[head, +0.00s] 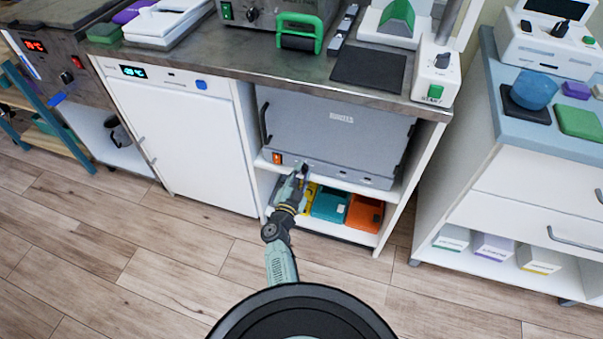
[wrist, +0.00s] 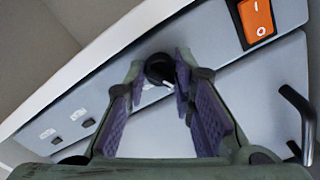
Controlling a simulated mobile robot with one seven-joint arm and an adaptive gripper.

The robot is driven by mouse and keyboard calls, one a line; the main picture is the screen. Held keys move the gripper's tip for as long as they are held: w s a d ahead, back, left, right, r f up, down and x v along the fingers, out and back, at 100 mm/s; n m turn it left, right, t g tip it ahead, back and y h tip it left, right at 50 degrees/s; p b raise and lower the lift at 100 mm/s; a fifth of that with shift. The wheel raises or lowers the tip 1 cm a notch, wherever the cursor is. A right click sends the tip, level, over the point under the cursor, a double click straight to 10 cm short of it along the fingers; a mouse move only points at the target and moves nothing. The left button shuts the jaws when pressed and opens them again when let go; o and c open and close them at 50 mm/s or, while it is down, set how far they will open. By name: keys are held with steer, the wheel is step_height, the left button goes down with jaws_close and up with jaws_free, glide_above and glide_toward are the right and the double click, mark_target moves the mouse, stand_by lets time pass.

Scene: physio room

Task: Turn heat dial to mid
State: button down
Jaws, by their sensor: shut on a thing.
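The heat dial is a small black knob (wrist: 160,68) on the lower front strip of a grey cabinet (head: 340,120) under the counter. My gripper (head: 302,174) reaches that strip from the front, to the right of the orange switch. In the wrist view, my gripper (wrist: 159,76) has its fingertips on either side of the knob and is shut on it. The purple finger pads spread wider toward the palm. In the head view, my fingers largely hide the knob. I cannot read its pointer or scale clearly.
An orange rocker switch (wrist: 257,19) sits on the same strip, near the black door handle (wrist: 300,120). The shelf below holds a teal box (head: 330,204) and an orange box (head: 364,213). A white cabinet (head: 180,140) stands left. The wooden floor (head: 150,260) in front is clear.

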steer(key=m, duration=0.5)
steer(key=shift+b, duration=0.3)
steer(key=shift+a, duration=0.1)
stand_by(0.3)
steer(key=c, duration=1.3)
jaws_free()
steer(key=shift+c, duration=0.2)
